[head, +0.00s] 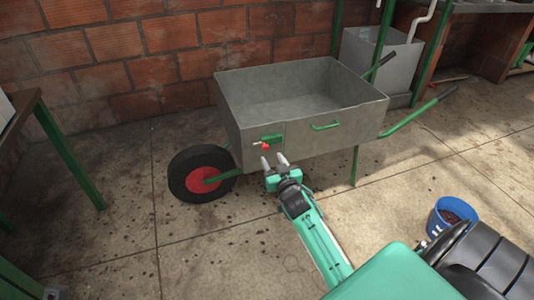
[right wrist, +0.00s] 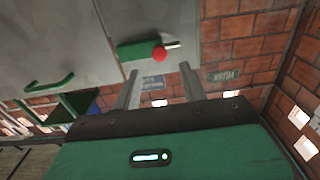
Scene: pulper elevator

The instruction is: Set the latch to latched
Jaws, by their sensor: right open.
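The latch sits on the near face of the grey cart box (head: 335,133), towards its left corner. It has a green plate (head: 272,137) and a red knob (head: 266,146), with a short pale tip to the knob's left in the head view. In the right wrist view the red knob (right wrist: 160,54) lies at the end of the green plate (right wrist: 135,48), just beyond the gap between my fingertips. My right gripper (head: 274,160) is open and empty, just below the latch in the head view. My left gripper is not in view.
A green handle (head: 325,126) is right of the latch. The cart has a black wheel with a red hub (head: 205,183) and green shafts (head: 420,115). A blue bucket (head: 452,215) stands at right. A brick wall (head: 140,55) is behind; open floor lies in front.

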